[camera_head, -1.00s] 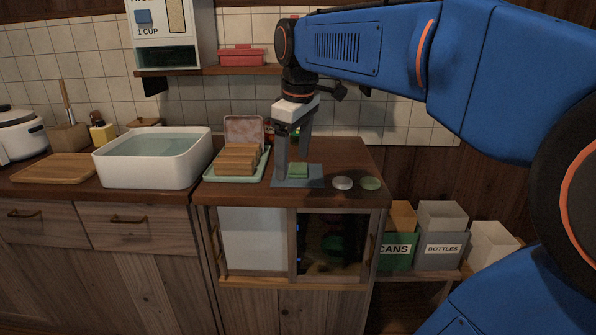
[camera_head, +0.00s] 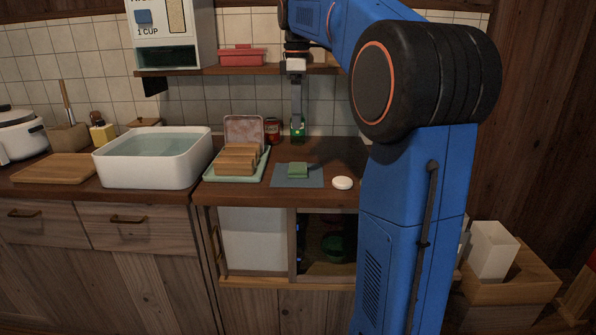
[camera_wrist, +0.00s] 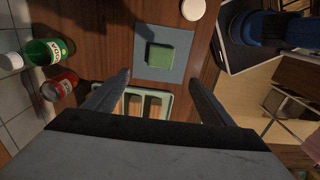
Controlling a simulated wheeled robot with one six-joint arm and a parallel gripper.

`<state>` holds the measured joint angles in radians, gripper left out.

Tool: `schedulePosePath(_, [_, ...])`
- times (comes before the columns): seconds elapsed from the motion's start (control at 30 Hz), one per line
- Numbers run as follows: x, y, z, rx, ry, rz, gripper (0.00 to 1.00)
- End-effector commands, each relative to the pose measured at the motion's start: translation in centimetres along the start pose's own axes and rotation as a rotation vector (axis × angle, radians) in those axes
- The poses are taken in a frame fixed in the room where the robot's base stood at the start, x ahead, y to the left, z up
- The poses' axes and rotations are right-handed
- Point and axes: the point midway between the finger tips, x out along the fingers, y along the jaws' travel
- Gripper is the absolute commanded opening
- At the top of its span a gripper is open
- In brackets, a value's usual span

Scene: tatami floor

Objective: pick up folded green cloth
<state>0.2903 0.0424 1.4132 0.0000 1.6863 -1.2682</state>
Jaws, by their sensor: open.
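The folded green cloth (camera_head: 298,170) is a small square block lying on a flat grey-blue mat (camera_head: 284,183) on the brown counter. In the wrist view the cloth (camera_wrist: 161,57) sits on the mat (camera_wrist: 145,74), ahead of the fingertips and between their lines. My gripper (camera_head: 297,138) hangs down over the back part of the counter, behind the cloth in the head view. In the wrist view its two fingers (camera_wrist: 160,80) are spread wide apart with nothing between them. The cloth lies apart from the fingers.
A green tray (camera_head: 208,174) with wooden slats stands left of the mat. A white round lid (camera_head: 343,183) lies to its right. A red can (camera_wrist: 59,88) and a green bottle (camera_wrist: 46,52) stand near the wall. A white basin (camera_head: 150,170) is further left.

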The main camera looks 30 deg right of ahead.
Motion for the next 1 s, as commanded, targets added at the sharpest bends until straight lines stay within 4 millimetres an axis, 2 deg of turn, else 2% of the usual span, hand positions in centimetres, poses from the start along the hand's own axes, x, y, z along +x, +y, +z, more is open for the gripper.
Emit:
schedulePosePath(0.1, [2.3, -0.1, 0.0, 0.0, -0.001, -0.003, 0.77])
schedulePosePath(0.43, [7.9, -0.1, 0.0, 0.001, -0.001, -0.002, 0.77])
schedulePosePath(0.6, [9.5, -0.1, 0.0, 0.001, 0.0, -0.001, 0.77])
schedulePosePath(0.77, [10.2, -0.1, 0.1, 0.002, 0.0, 0.0, 0.77])
schedulePosePath(1.0, [13.4, -0.2, 0.3, 0.002, 0.0, -0.001, 0.77])
